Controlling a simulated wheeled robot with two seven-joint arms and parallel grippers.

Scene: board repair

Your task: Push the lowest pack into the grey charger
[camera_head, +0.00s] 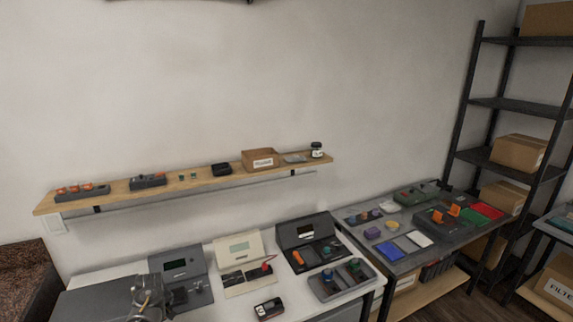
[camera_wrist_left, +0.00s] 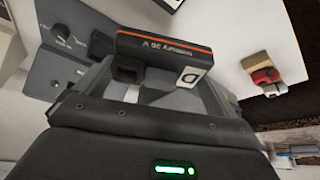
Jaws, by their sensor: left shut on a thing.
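My left gripper (camera_head: 152,298) is at the lower left of the head view, just in front of the grey charger (camera_head: 180,265) on the white bench. In the left wrist view the gripper (camera_wrist_left: 152,90) is shut on a dark battery pack (camera_wrist_left: 165,48) with an orange stripe, upside-down "BATTERY 36 V" lettering and a white label. The charger's grey panel with a knob (camera_wrist_left: 62,32) lies at the left of that view. Whether the pack touches the charger cannot be told. Another dark pack (camera_head: 268,309) lies at the bench's front. My right gripper is not in view.
A cream device (camera_head: 240,250) and a black device (camera_head: 305,232) stand right of the charger. A grey tray (camera_head: 326,294) holds small parts. A wooden shelf (camera_head: 120,195) runs along the wall above. A dark table (camera_head: 420,258) with parts stands further right.

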